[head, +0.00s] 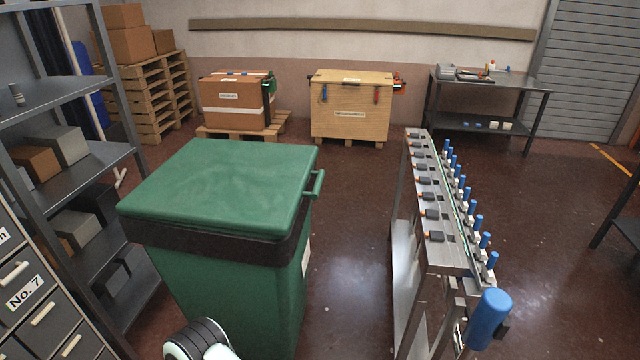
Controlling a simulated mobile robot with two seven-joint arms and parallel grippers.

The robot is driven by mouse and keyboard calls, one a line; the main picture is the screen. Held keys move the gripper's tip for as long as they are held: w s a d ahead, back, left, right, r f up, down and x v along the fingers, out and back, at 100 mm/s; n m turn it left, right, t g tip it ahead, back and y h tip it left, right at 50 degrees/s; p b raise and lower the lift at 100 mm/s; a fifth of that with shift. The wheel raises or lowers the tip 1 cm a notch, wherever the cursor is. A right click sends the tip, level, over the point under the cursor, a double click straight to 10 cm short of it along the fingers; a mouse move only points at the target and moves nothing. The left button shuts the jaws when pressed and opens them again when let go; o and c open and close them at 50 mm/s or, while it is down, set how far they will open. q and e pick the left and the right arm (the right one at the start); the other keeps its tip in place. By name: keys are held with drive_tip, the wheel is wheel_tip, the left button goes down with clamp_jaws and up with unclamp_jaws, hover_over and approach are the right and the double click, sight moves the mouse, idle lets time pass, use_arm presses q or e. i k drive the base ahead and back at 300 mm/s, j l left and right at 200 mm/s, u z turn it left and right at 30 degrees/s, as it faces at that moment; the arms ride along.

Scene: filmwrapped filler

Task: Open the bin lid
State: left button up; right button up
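A large green bin (240,275) stands just in front of me, left of centre. Its flat green lid (228,182) lies closed on top. A dark band runs under the lid around the upper body. A green handle (317,184) sticks out at the lid's right side. A white and black rounded part of my own arm (200,340) shows at the bottom edge, in front of the bin. Neither gripper's fingers are in the picture.
A metal rack with blue-handled tools (440,215) stands right of the bin, with a strip of floor between. Grey shelves (70,185) and drawers (40,300) are close on the left. Crates (350,105), pallets (160,100) and a workbench (490,90) stand at the back.

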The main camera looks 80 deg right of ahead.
sight(254, 187)
drive_tip(key=k+z, duration=0.1)
drive_tip(key=z, duration=0.35)
drive_tip(key=k+z, duration=0.15)
drive_tip(key=z, duration=0.3)
drive_tip(key=k+l+z, duration=0.1)
drive_tip(key=z, duration=1.5)
